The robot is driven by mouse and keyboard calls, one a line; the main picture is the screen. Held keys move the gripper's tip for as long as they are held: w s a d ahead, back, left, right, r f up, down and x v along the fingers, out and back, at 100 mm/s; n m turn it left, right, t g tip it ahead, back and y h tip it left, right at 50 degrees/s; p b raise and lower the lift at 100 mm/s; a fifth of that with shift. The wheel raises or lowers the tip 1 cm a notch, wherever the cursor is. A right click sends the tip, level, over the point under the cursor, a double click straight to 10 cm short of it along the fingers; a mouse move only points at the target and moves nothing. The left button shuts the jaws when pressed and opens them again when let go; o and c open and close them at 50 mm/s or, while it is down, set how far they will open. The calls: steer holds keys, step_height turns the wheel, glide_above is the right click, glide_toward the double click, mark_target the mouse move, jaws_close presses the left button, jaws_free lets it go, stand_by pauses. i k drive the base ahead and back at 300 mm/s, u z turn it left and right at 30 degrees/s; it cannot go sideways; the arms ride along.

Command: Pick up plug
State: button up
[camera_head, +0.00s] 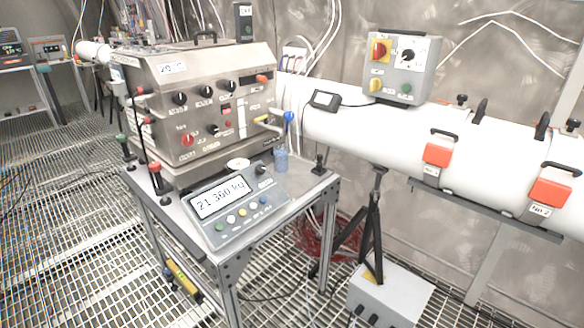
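I cannot tell for sure which thing is the plug. A small black upright piece (319,165) stands at the right back corner of the metal table (310,190). Black posts with a red top (154,168) and a green top (121,138) stand along the table's left edge. A blue-topped piece (288,117) stands above a small bluish cylinder (281,161), beside the steel control box. My gripper does not show in this view.
A steel control box (215,110) with knobs fills the table's back. A scale (234,207) reading about 21.360 kg lies in front. A white pipe (385,133) with red-handled clamps runs right. A grey box (390,295) and a black stand (372,240) are on the grating floor.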

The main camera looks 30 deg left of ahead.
mark_target(319, 157)
steer(key=u, duration=1)
steer(key=i, duration=1.5)
